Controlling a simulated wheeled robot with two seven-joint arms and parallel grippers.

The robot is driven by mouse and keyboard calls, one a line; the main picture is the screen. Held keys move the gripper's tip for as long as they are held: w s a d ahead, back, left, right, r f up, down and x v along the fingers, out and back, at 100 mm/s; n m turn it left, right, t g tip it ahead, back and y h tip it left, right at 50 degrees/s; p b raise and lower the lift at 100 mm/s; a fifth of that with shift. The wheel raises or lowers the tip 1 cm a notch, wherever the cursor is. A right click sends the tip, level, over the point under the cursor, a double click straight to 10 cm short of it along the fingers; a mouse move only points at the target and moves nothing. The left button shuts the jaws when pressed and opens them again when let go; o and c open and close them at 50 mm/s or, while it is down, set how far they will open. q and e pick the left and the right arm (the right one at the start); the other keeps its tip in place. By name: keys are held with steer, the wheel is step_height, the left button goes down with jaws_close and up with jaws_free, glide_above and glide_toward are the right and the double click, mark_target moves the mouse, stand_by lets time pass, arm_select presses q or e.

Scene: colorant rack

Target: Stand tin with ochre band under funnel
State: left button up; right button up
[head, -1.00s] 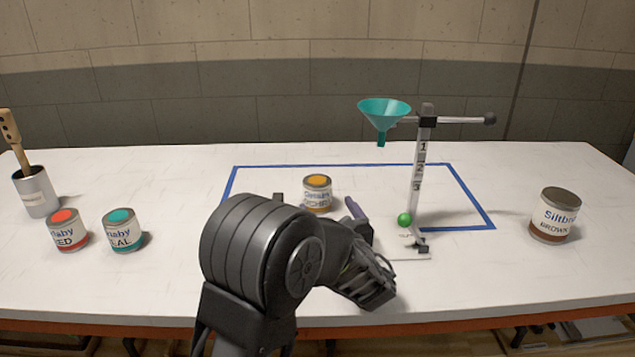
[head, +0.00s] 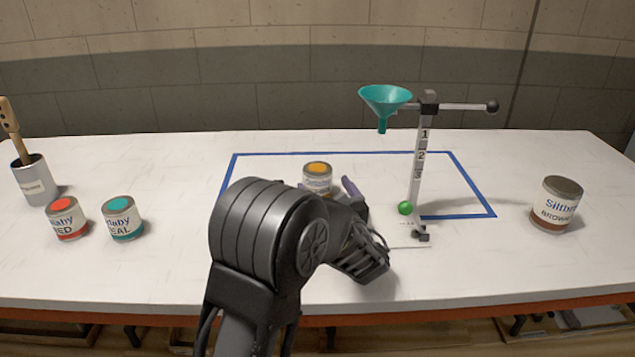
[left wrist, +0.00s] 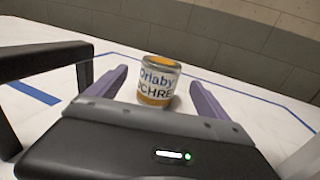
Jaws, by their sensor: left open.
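The tin with the ochre band (head: 317,177) stands upright on the white table inside the blue tape outline. In the left wrist view the tin (left wrist: 158,82) shows its "OCHRE" label, ahead of and between the two purple fingers. My left gripper (left wrist: 155,92) is open and empty, and I see no finger touching the tin. In the head view my arm hides most of the left gripper (head: 325,190); one purple finger shows right of the tin. The teal funnel (head: 385,104) hangs from a stand (head: 417,165) to the right of the tin, above the table. My right gripper is not in view.
A green ball (head: 404,208) sits at the stand's foot. A brown-banded tin (head: 556,204) stands at the far right. A red tin (head: 67,219), a teal tin (head: 122,219) and a metal pot (head: 35,182) with a wooden-handled tool stand at the left.

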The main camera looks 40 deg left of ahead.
mark_target(322, 180)
arm_select(q)
steer(key=shift+x, duration=2.65)
steer(key=shift+r, duration=0.1)
steer(key=c, duration=1.8)
steer(key=shift+r, duration=0.1)
